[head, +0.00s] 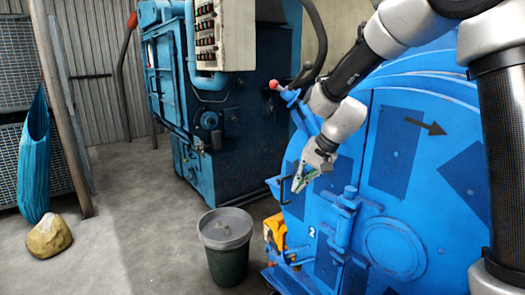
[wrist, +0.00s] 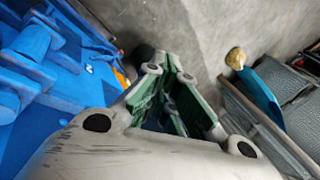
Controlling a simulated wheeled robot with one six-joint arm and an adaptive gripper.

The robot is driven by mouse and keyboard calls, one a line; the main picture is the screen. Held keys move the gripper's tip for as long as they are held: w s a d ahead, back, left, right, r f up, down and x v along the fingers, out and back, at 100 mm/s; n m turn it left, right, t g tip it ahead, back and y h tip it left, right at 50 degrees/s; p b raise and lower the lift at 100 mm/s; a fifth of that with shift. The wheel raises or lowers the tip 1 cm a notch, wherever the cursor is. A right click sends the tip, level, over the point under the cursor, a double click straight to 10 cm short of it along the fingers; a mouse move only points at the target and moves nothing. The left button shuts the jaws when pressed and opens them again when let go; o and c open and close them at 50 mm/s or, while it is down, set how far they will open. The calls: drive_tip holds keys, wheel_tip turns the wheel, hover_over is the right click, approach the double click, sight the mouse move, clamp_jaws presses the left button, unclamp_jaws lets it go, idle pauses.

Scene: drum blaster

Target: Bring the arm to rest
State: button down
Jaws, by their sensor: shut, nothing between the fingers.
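My gripper (head: 299,183) is in front of the blue drum machine (head: 395,150) in the head view, near a dark handle on its left edge. It is shut and holds nothing. In the wrist view my gripper (wrist: 181,82) has its green-padded fingers pointing away over the floor, with the blue machine (wrist: 50,60) on the left. I cannot tell from these views whether the fingers touch the handle. My arm comes in from the upper right and is bent.
A second blue machine (head: 215,110) stands behind, with a red-tipped lever (head: 273,85) nearby. A rock (head: 49,236), a hanging blue cloth (head: 34,160) and a post (head: 62,110) are at the left.

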drive_tip(key=s+d+r+n+h, duration=0.1)
drive_tip(key=s+d+r, duration=0.2)
drive_tip(key=s+d, duration=0.5)
drive_tip(key=s+d+r+t+h, duration=0.1)
drive_tip(key=s+d+r, duration=0.3)
drive_tip(key=s+d, duration=0.5)
drive_tip(key=s+d+r+n+t+h, duration=0.1)
drive_tip(key=s+d+r+h, duration=0.1)
drive_tip(key=s+d, duration=0.6)
drive_tip(key=s+r, duration=0.1)
drive_tip(key=s, duration=0.1)
drive_tip(key=shift+s+d+r+n+h, duration=0.15)
drive_tip(key=shift+s+d+n+h, duration=0.15)
drive_tip(key=shift+s+h, duration=0.1)
